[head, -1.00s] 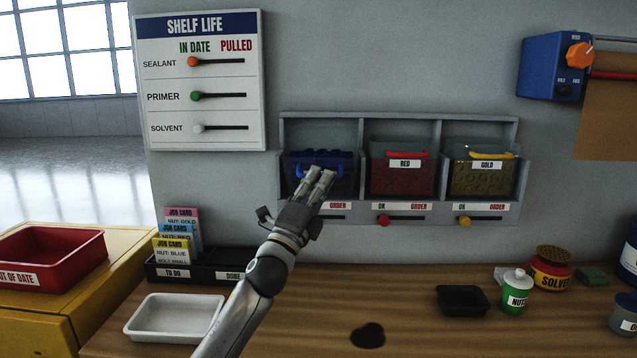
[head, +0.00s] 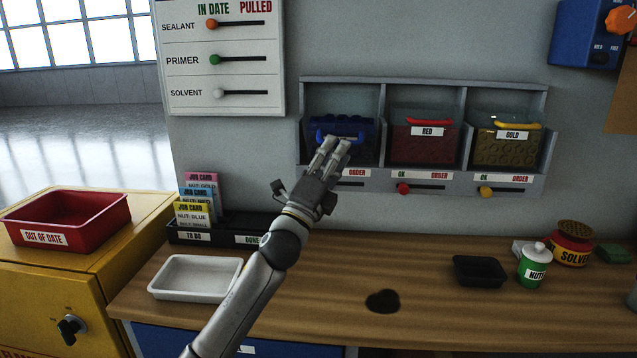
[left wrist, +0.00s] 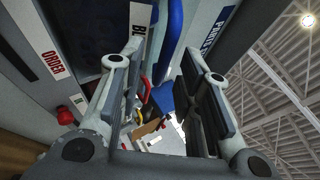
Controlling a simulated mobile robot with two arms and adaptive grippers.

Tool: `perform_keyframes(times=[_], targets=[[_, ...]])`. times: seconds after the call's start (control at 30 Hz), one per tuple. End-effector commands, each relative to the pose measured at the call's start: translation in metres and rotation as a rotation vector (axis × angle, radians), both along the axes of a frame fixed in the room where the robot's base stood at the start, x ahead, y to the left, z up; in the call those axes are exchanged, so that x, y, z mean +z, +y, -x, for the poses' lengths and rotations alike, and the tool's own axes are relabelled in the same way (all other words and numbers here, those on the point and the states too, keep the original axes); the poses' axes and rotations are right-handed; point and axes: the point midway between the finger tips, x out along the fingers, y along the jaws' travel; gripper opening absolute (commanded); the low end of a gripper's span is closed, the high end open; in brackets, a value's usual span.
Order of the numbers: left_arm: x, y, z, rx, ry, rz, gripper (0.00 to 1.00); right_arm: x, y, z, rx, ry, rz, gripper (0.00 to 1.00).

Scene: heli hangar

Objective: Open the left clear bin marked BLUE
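The left clear bin (head: 366,146) holds blue contents and sits in the left compartment of the wall rack. A blue handle (head: 325,136) runs along its upper front, partly hidden by my left gripper (head: 337,147). The bin's label is hidden in the head view. In the left wrist view, part of a white label (left wrist: 141,17) starting with "BL" shows beside the blue handle (left wrist: 172,35). My left gripper (left wrist: 160,75) has its fingers apart, with the handle near the gap between the tips. Contact cannot be told. My right gripper is not in view.
The RED bin (head: 424,146) and GOLD bin (head: 507,145) stand to the right in the same rack. OK/ORDER sliders line the rack's lower edge. Below, the bench (head: 330,270) holds a card tray, a white tray (head: 195,278), a black tray (head: 480,271) and several containers.

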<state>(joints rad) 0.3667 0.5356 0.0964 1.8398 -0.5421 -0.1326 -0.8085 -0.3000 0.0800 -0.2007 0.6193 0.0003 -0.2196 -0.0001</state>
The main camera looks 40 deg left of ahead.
Motion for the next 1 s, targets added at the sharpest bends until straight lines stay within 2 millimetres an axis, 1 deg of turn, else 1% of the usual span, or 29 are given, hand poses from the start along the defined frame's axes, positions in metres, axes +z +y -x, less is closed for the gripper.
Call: perform_keyframes(times=[0.07, 0.3, 0.53, 0.73, 1.0], targets=[[-0.009, -0.001, 0.010, -0.001, 0.003, 0.002, 0.32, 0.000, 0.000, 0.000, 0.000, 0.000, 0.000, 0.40], [-0.030, -0.003, 0.043, 0.000, 0.003, 0.001, 0.32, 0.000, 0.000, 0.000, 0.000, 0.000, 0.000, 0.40], [-0.047, -0.005, 0.070, 0.001, 0.003, 0.001, 0.32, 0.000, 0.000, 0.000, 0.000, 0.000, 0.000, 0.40], [-0.054, -0.006, 0.081, 0.000, 0.001, 0.000, 0.32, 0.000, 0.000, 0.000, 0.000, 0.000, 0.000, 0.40], [-0.055, -0.006, 0.083, 0.001, 0.000, -0.001, 0.32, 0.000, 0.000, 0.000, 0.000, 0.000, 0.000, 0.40]])
